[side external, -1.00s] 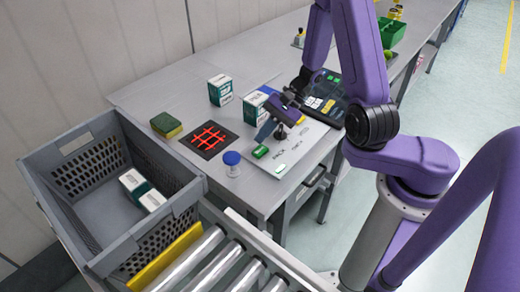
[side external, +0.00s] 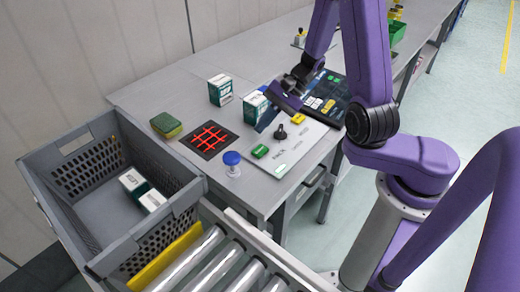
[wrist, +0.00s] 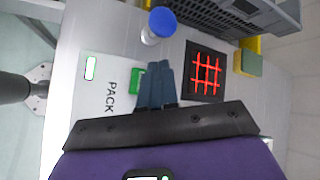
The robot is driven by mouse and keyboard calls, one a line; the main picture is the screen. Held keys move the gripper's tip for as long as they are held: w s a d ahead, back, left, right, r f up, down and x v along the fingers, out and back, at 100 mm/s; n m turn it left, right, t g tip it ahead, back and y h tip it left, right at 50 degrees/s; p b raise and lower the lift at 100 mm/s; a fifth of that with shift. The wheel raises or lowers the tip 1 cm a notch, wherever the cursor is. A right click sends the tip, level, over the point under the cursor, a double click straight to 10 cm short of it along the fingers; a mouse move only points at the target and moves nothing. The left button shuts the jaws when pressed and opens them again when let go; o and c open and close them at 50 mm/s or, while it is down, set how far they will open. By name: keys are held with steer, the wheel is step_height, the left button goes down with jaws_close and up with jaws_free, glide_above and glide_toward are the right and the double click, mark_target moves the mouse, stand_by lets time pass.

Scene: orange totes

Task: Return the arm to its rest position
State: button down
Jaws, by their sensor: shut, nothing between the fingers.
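My gripper (side external: 264,121) is above the back part of the white control panel (side external: 295,150), in front of a white-and-green box (side external: 252,104). In the wrist view its two blue-grey fingers (wrist: 159,66) lie together, shut and empty. The panel, with the word PACK on it, shows below the hand in the wrist view (wrist: 90,95). The fingers partly cover the panel's green button (wrist: 137,78), which is in plain sight in the side view (side external: 261,151). A black knob (side external: 281,131) and a yellow button (side external: 298,119) are also on the panel.
A blue-capped jar (side external: 232,163), a black mat with a red grid (side external: 209,139), a sponge (side external: 166,125) and another box (side external: 220,90) stand on the bench. A grey crate (side external: 185,200) holding white boxes (side external: 133,181) is at left, beside rollers (side external: 215,265).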

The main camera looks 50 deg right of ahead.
steer(key=s+a+r+n+g+h, duration=0.45)
steer(key=s+n+g, duration=0.2)
steer(key=n, duration=0.55)
steer(key=s+d+r+n+t+h, duration=0.2)
steer(key=s+n, duration=0.4)
steer(key=s, duration=0.1)
steer(key=s+d+r+n+t+h, duration=0.1)
steer(key=s+r+n+t+h, duration=0.1)
steer(key=s+n, duration=0.5)
steer(key=shift+s+d+r, duration=0.4)
steer(key=shift+s, duration=0.15)
stand_by(0.5)
